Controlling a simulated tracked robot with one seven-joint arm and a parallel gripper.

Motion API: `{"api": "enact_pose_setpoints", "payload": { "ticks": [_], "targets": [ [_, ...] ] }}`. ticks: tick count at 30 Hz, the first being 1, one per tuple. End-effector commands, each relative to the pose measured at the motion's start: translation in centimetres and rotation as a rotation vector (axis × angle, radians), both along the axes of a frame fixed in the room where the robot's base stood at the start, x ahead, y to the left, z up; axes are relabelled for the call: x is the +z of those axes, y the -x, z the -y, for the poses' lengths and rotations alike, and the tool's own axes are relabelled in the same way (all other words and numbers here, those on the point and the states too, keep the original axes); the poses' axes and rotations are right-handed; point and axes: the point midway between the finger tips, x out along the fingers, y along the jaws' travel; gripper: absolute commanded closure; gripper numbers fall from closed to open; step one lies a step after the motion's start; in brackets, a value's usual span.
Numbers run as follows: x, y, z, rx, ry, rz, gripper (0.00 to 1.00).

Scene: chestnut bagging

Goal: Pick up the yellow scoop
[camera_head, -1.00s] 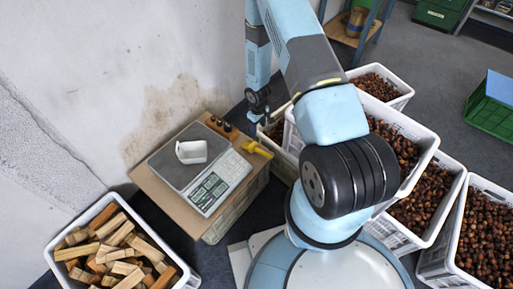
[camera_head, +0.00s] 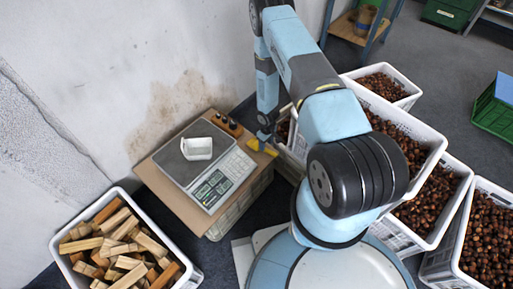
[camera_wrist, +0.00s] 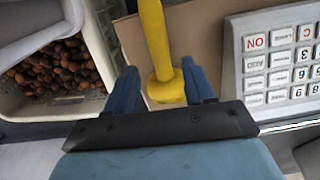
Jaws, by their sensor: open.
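The yellow scoop (camera_head: 253,144) lies at the right edge of the cardboard box top, beside the scale, partly hidden by my gripper (camera_head: 264,138) in the head view. In the wrist view, the yellow scoop (camera_wrist: 155,35) shows as a straight handle with a wider rounded end. My gripper (camera_wrist: 160,72) is open, with one blue finger on each side of that end. I cannot tell whether either finger touches it.
Chestnut crates (camera_head: 429,135) fill the right. A crate of wood blocks (camera_head: 62,226) is at lower left.

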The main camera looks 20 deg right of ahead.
Motion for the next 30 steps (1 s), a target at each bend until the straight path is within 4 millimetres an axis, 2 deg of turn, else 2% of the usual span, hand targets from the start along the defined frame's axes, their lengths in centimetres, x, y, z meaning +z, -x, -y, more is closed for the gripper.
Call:
{"api": "enact_pose_setpoints", "payload": {
  "ticks": [5,18,27,30],
  "targets": [
    [-0.8,0.1,0.0,0.001,0.0,-0.001,0.47],
    [-5.3,0.1,-0.1,0.0,0.001,0.001,0.47],
    [-5.6,0.2,-0.2,0.001,0.001,0.001,0.47],
    [-5.6,0.1,-0.2,0.001,0.001,0.001,0.56]
  ]
}}
